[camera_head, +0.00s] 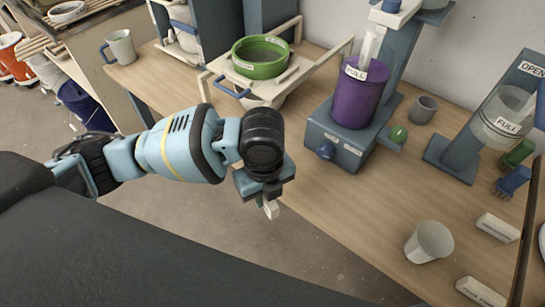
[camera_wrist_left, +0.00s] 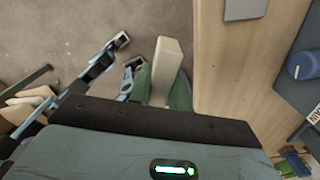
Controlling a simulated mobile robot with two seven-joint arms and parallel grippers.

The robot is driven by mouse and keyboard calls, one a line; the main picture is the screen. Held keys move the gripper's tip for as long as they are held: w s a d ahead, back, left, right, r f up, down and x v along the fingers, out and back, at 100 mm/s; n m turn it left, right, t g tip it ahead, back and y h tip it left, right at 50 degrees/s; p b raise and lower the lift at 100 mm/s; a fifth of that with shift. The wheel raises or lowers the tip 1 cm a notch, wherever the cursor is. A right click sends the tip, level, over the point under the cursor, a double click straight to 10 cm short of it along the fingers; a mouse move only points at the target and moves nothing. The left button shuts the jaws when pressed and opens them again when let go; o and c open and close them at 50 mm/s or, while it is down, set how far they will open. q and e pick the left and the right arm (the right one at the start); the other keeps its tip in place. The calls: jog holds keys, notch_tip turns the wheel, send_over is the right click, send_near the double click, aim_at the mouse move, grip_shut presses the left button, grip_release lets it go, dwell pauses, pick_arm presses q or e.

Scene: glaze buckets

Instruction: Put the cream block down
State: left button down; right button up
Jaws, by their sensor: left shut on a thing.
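My left gripper (camera_head: 266,202) is shut on the cream block (camera_head: 271,209), which shows only as a small pale end below the fingers in the head view. In the left wrist view the cream block (camera_wrist_left: 166,68) sticks out between the green finger pads (camera_wrist_left: 143,82), with its lower part hidden by the gripper body. The block is over the floor, just off the front edge of the wooden table (camera_head: 330,215), and touches nothing but the gripper. I cannot make out my right gripper in either view.
A purple bucket (camera_head: 361,95) labelled FULL stands on a blue-grey stand. A green basin (camera_head: 260,62) sits in a cream frame. A white cup (camera_head: 429,242) and pale blocks (camera_head: 497,227) lie front right. The table's middle is clear.

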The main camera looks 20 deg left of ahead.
pick_arm(q)
jog(key=w+a, duration=0.1)
jog(key=w, duration=0.3)
jog(key=w+a+f+b, duration=0.1)
jog(key=w, duration=0.4)
jog(key=w+a, duration=0.1)
jog(key=w, duration=0.3)
jog(key=shift+w+f, duration=0.15)
jog(key=shift+f, duration=0.05)
jog(key=shift+w, duration=0.45)
jog(key=shift+w+a, duration=0.15)
jog(key=shift+w, duration=0.1)
jog(key=shift+w+f, duration=0.15)
jog(key=shift+f, duration=0.1)
jog(key=shift+f+b, duration=0.3)
jog(key=shift+f, duration=1.2)
